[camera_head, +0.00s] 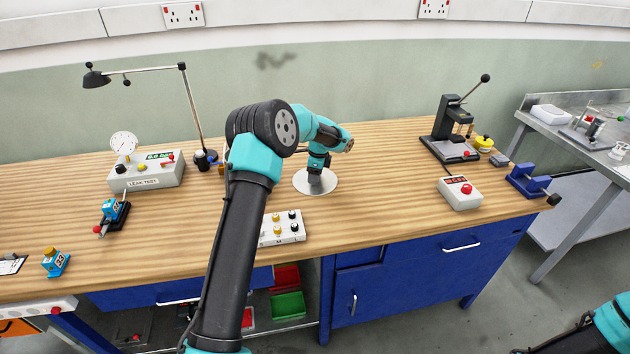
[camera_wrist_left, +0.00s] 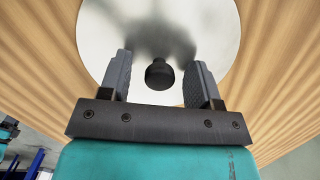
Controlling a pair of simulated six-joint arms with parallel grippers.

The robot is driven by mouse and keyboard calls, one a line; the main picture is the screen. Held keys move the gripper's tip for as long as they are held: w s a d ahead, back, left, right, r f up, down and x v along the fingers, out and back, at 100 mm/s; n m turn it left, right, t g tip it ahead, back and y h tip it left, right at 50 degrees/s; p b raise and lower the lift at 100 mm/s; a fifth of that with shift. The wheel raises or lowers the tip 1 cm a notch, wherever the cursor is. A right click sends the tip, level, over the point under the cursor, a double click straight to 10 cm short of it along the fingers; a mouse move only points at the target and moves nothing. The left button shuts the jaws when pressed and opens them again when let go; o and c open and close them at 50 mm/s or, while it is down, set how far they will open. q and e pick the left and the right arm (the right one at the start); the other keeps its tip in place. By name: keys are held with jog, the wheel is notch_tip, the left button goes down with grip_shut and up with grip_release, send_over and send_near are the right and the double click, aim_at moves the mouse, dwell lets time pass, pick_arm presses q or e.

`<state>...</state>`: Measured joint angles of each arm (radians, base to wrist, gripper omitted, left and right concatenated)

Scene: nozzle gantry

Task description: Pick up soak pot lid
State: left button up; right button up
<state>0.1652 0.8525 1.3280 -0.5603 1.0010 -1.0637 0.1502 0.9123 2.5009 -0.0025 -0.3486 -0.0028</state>
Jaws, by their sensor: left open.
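The soak pot lid (camera_head: 329,183) is a pale, shiny round disc in the middle of the bench, below my left gripper (camera_head: 316,187). In the left wrist view the lid (camera_wrist_left: 203,28) fills the upper middle, with a small black knob (camera_wrist_left: 159,75) on it. My left gripper also shows there (camera_wrist_left: 160,62); its two fingers are open, one on each side of the knob, with a gap to both. Its height over the lid is hard to tell. Any pot under the lid is hidden. Only part of my right arm shows at the lower right; its gripper is out of view.
A white block with several knobs (camera_head: 283,227) sits nearer the front edge. A leak test box (camera_head: 148,172) and a lamp (camera_head: 190,105) stand left. A black press (camera_head: 450,130) and a box with a red button (camera_head: 459,192) stand right. Bench right of the lid is clear.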

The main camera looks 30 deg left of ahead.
dwell(0.3)
pick_arm(q)
jog(key=c, duration=1)
jog(key=shift+c, duration=0.2)
jog(key=shift+r, duration=0.1)
notch_tip(320, 180, up, 10)
jog(key=shift+f, duration=0.1)
dwell(0.3)
jog(key=s+a+r, duration=0.3)
jog(key=s+a, duration=0.2)
jog(key=a, duration=0.6)
jog(key=s+a+r, duration=0.4)
jog(key=s+a, duration=0.1)
jog(key=a, duration=0.5)
jog(key=shift+s+a+r, duration=0.2)
jog(key=shift+a+r, duration=0.1)
jog(key=shift+a, duration=0.05)
